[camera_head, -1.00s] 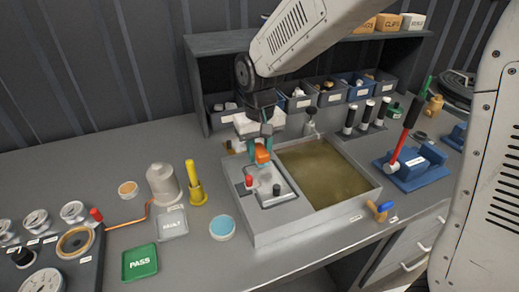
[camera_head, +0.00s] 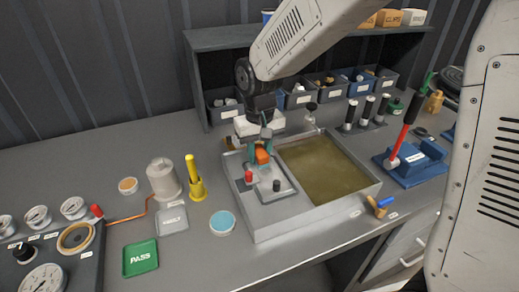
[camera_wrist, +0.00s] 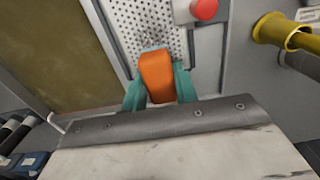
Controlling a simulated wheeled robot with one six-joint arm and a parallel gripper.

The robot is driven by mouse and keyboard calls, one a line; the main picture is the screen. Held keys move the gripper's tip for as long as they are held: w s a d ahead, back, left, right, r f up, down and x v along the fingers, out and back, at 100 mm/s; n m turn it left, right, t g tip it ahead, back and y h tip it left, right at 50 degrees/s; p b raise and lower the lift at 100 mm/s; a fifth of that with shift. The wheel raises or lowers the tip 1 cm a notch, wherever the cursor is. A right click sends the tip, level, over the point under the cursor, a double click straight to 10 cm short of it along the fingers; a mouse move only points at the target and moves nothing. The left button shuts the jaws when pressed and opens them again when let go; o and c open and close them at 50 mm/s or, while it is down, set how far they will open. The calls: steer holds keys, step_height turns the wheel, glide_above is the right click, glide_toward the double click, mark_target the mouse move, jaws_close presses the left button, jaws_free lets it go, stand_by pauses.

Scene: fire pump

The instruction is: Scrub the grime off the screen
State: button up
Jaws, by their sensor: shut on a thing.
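My gripper (camera_head: 262,157) is over the left part of the grey sink unit. In the wrist view its teal fingers (camera_wrist: 158,92) are shut on an orange block-like tool (camera_wrist: 156,75). The screen is a perforated metal plate (camera_wrist: 140,22) in the wrist view, just beyond the orange tool. A greyish smudge of grime (camera_wrist: 152,44) shows on it by the tool's far end. The tool hides part of the plate, and I cannot tell whether it touches it.
A basin of murky brown liquid (camera_head: 322,170) lies right of the plate. A yellow cylinder (camera_head: 194,178) and a blue-topped dish (camera_head: 222,223) stand to the left. A blue stand (camera_head: 412,165) is at the right.

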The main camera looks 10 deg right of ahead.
mark_target(265, 170)
steer(key=shift+s, duration=0.1)
steer(key=shift+s+d+r, duration=0.1)
steer(key=shift+s+d, duration=0.1)
steer(key=shift+s, duration=0.6)
steer(key=shift+s+d, duration=0.15)
steer(key=shift+s, duration=0.6)
steer(key=shift+s+d, duration=0.2)
steer(key=shift+s, duration=0.85)
steer(key=shift+s+d, duration=0.2)
steer(key=shift+s, duration=0.8)
steer(key=shift+w+a+f, duration=0.15)
steer(key=shift+w+a, duration=0.05)
steer(key=shift+w, duration=0.8)
steer(key=shift+w+a+f, duration=0.1)
steer(key=shift+w+a, duration=0.1)
steer(key=shift+w, duration=0.75)
steer(key=shift+w+a+r, duration=0.1)
steer(key=shift+w+a, duration=0.1)
steer(key=shift+w, duration=0.7)
steer(key=shift+w+a, duration=0.15)
steer(key=shift+w, duration=0.7)
steer(key=shift+r, duration=3.05)
steer(key=shift+r, duration=0.1)
